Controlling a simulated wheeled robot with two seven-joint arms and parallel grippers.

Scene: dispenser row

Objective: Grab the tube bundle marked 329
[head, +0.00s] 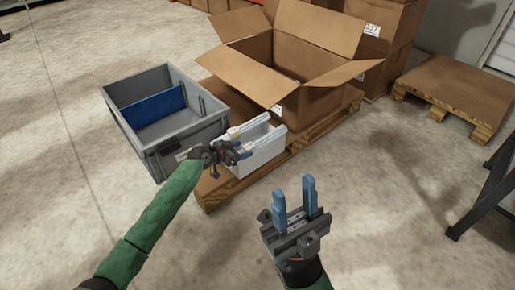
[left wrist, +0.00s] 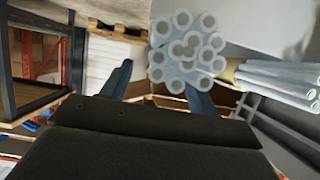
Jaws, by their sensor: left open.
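Bundles of pale tubes show in the left wrist view. One bundle (left wrist: 186,48) faces the camera end-on, beyond and partly between my left gripper's fingers. A second bundle (left wrist: 280,78) with a tan band lies to its right. In the head view pale, bluish lengths with tan patches (head: 250,127) lie at the white bin (head: 262,155); they look like these bundles. No number can be read on them. My left gripper (head: 242,151) is open at the bin's near left side; contact cannot be told. My right gripper (head: 295,188) is open and empty, held apart on the right.
A grey crate (head: 197,133) with a blue panel (head: 154,106) stands left of the bin. A large open cardboard box (head: 312,92) is behind it on a wooden pallet (head: 300,145). Another pallet (head: 455,88) and a dark frame (head: 490,190) are right. Floor at the front is clear.

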